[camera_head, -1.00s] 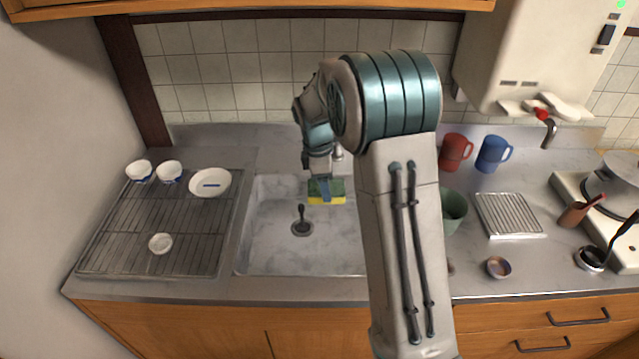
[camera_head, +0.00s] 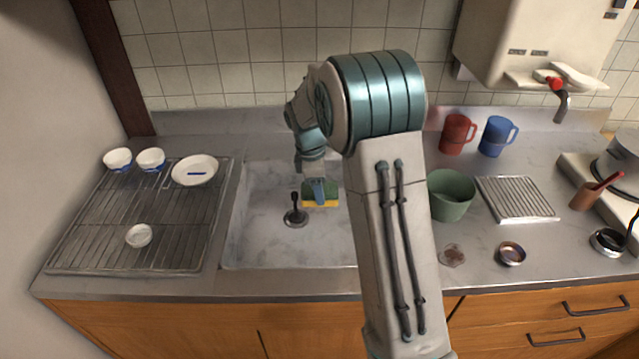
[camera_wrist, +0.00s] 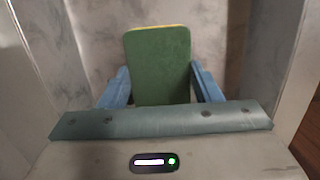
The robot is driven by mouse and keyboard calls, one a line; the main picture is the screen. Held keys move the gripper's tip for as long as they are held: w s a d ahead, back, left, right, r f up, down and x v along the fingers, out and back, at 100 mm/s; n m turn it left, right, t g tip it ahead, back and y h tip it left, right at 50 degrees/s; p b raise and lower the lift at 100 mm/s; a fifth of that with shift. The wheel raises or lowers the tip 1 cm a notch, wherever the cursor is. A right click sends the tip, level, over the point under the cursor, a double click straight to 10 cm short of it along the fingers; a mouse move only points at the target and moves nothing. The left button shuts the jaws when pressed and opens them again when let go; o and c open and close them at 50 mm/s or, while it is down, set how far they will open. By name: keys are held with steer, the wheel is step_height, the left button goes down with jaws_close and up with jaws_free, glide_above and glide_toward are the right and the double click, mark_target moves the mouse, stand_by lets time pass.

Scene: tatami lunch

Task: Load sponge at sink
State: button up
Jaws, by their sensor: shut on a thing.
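The sponge (camera_head: 321,203), green on one face and yellow on the other, is held in my gripper (camera_head: 318,191) over the sink basin (camera_head: 262,240). In the wrist view the sponge (camera_wrist: 158,62) stands between the two blue fingers of my gripper (camera_wrist: 160,88), its green face toward the camera. The fingers are shut on its sides. The basin's grey walls surround it there. Whether the sponge touches the basin floor, I cannot tell. My arm hides the right part of the sink.
A dark drain plug (camera_head: 296,216) stands in the basin left of the sponge. A rack (camera_head: 85,225) with bowls and a plate (camera_head: 195,170) lies left. Right are a green tub (camera_head: 451,196), red mug (camera_head: 457,134), blue mug (camera_head: 497,137), ridged tray (camera_head: 515,199) and small cup (camera_head: 511,254).

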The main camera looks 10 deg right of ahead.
steer(key=shift+f+b, duration=3.25)
steer(key=shift+f, duration=2.6)
steer(key=shift+r+p, duration=4.95)
steer(key=shift+r, duration=1.75)
steer(key=shift+r+p, duration=1.6)
steer(key=shift+r, duration=0.45)
steer(key=shift+f, duration=0.1)
steer(key=s+f+m+y, duration=0.1)
steer(key=s+f+m, duration=0.3)
steer(key=f+m, duration=0.2)
steer(key=s+f+m+g, duration=0.1)
steer(key=s+f+m, duration=0.2)
steer(key=f+m, duration=0.3)
steer(key=shift+s+m+y, duration=0.4)
steer(key=shift+m, duration=1.5)
